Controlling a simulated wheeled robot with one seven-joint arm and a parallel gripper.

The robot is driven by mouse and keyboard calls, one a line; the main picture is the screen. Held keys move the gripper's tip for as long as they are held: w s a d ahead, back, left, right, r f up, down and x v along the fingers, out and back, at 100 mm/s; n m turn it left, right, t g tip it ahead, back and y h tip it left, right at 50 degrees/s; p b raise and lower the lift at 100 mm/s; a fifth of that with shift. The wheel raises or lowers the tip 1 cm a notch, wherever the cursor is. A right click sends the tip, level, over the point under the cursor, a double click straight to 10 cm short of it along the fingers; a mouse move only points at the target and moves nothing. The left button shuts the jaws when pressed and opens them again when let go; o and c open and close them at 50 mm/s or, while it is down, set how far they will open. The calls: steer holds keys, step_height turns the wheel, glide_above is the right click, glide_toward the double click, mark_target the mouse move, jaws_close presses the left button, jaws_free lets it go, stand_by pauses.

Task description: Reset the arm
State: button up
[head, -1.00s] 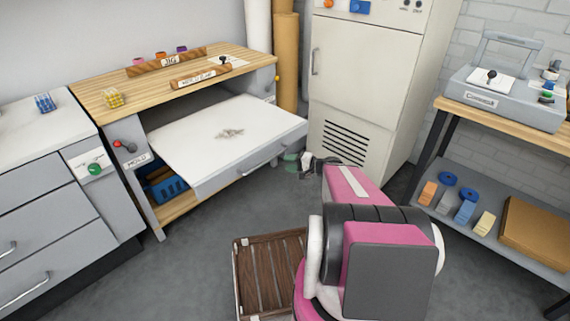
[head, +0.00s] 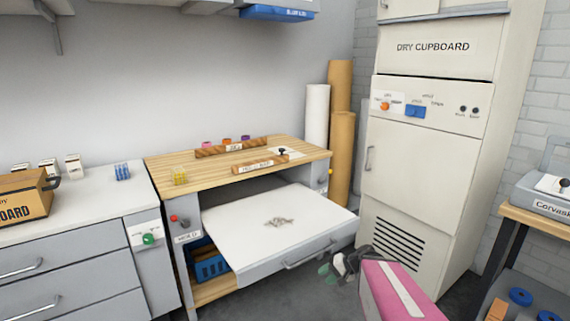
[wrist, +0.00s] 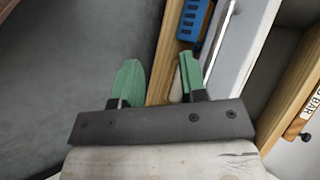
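My gripper (head: 331,271) is at the end of my pink arm, low in front of the pulled-out drawer's right end in the head view. In the wrist view my gripper (wrist: 158,82) shows two green fingertips set well apart, with nothing between them. The gripper is open and empty. The bench's white-topped drawer (head: 260,235) is pulled out, with a small grey pile (head: 279,222) on it. The drawer front and its handle also show near the gripper in the wrist view (wrist: 232,60).
A blue crate (head: 209,267) sits on the shelf under the bench (head: 168,162). The tall dry cupboard (head: 415,165) stands right of the drawer. A grey cabinet (head: 75,250) is at the left. A side table (head: 535,220) with a grey machine is at the right.

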steer(key=shift+s+d+r+n+g+h, duration=0.3)
steer(key=shift+s+d+n+g+h, duration=0.25)
steer(key=shift+h, duration=1.1)
steer(key=shift+s+d+r+n+g+h, duration=0.35)
steer(key=shift+s+n+h, duration=0.25)
steer(key=shift+h, duration=1)
steer(key=shift+s+d+r+n+g+h, duration=0.3)
steer(key=shift+s+d+n+g+h, duration=0.25)
steer(key=shift+h, duration=1.1)
steer(key=shift+w+a, duration=0.1)
steer(key=shift+a, duration=0.15)
